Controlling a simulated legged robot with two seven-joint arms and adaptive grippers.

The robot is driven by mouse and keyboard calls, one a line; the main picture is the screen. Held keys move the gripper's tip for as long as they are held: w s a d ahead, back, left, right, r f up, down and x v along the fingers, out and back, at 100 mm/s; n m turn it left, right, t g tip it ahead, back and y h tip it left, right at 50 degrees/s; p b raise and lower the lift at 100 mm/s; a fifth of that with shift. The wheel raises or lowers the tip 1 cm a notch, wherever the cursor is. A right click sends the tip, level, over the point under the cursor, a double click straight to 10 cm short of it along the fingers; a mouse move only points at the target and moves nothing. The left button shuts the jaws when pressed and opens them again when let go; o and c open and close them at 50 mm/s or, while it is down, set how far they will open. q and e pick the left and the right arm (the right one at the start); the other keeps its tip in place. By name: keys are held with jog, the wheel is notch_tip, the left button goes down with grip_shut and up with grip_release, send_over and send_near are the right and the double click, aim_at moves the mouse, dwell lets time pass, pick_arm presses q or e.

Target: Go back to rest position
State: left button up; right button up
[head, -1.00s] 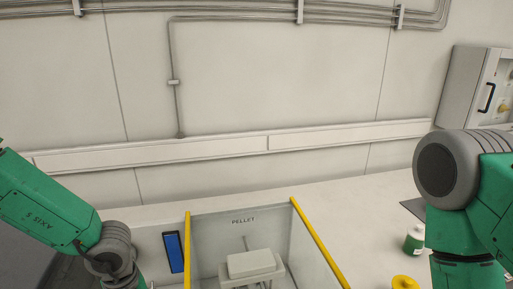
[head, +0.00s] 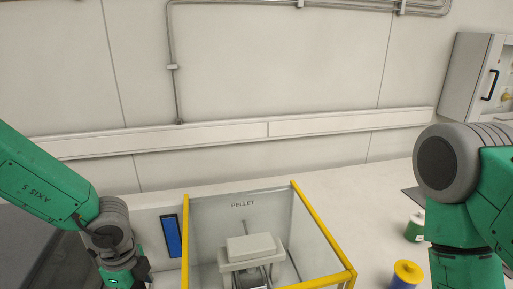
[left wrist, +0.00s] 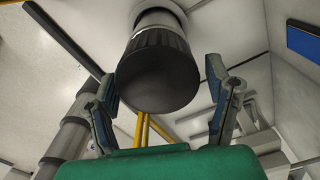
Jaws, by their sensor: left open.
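My left arm comes in at the left of the head view, and the dark edge of my left gripper (head: 143,270) shows at the bottom, left of the pellet enclosure. In the left wrist view its two fingers (left wrist: 163,80) are spread apart. A dark, ribbed round cylinder (left wrist: 160,75) shows between them in the picture; I cannot tell what it is or whether it touches them. My right arm stands at the right edge of the head view; its gripper is out of sight below.
A clear enclosure marked PELLET, with yellow edges (head: 322,233), holds a white device (head: 251,247). A blue panel (head: 171,236) stands left of it. A green-and-white bottle (head: 414,228) and a yellow-lidded blue jar (head: 407,275) stand on the right of the white bench (head: 345,195).

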pick_arm(q)
jog(key=n+b, duration=0.1)
jog(key=n, duration=0.1)
jog(key=n+b, duration=0.1)
jog(key=n, duration=0.1)
jog(key=shift+w+a+f, duration=0.1)
jog(key=shift+w+f, duration=0.1)
jog(key=n+b, duration=0.1)
jog(key=n, duration=0.2)
jog(key=shift+w+b, duration=0.15)
jog(key=shift+b, duration=0.15)
jog(key=shift+r+n+b, duration=0.15)
jog(key=shift+n+b, duration=0.25)
jog(key=shift+n, duration=0.1)
